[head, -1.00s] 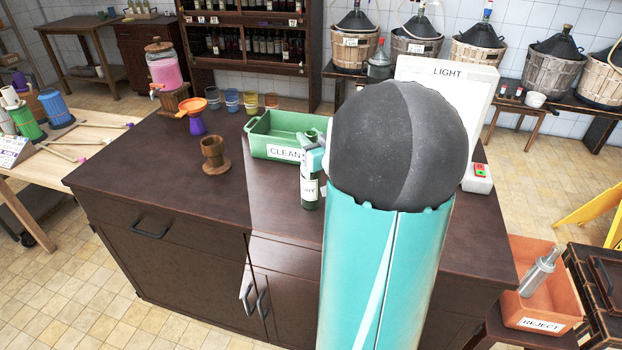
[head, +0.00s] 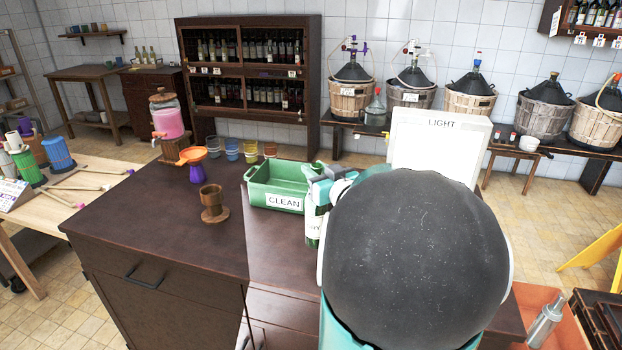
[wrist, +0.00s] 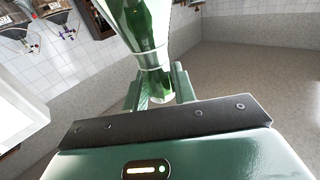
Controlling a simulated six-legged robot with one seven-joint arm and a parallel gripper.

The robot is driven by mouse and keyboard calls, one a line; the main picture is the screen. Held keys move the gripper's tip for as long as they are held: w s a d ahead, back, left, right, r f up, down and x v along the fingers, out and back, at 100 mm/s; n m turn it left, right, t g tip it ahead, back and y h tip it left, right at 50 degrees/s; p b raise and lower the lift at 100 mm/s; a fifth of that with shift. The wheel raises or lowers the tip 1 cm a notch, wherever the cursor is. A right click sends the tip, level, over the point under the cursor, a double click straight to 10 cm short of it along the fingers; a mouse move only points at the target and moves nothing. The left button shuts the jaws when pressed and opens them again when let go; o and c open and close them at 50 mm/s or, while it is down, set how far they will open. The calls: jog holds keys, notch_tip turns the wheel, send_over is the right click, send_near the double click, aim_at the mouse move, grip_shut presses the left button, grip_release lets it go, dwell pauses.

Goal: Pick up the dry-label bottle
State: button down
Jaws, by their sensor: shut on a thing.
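The dry-label bottle (head: 313,226) is dark green with a white label, only partly visible beside my arm. My gripper (head: 322,186) is at its top, to the right of the green CLEAN tray in the head view. In the wrist view my gripper (wrist: 158,88) is shut on the bottle's neck. The green bottle body (wrist: 143,25) extends out of the top of that picture. In the head view my arm's large dark joint hides part of the counter and the bottle's right side.
The CLEAN tray (head: 262,197) stands close behind the bottle. A white LIGHT panel (head: 436,155) is behind my arm. An orange bin (head: 570,333) is at lower right.

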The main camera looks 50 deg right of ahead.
jog(key=s+r, duration=0.2)
jog(key=r, duration=0.1)
jog(key=shift+s+a, duration=0.1)
jog(key=shift+a, duration=0.1)
jog(key=s+a+r, duration=0.1)
jog(key=s+r, duration=0.2)
jog(key=s, duration=0.6)
jog(key=shift+a+r, duration=0.25)
jog(key=shift+r, duration=0.1)
jog(key=shift+d, duration=0.1)
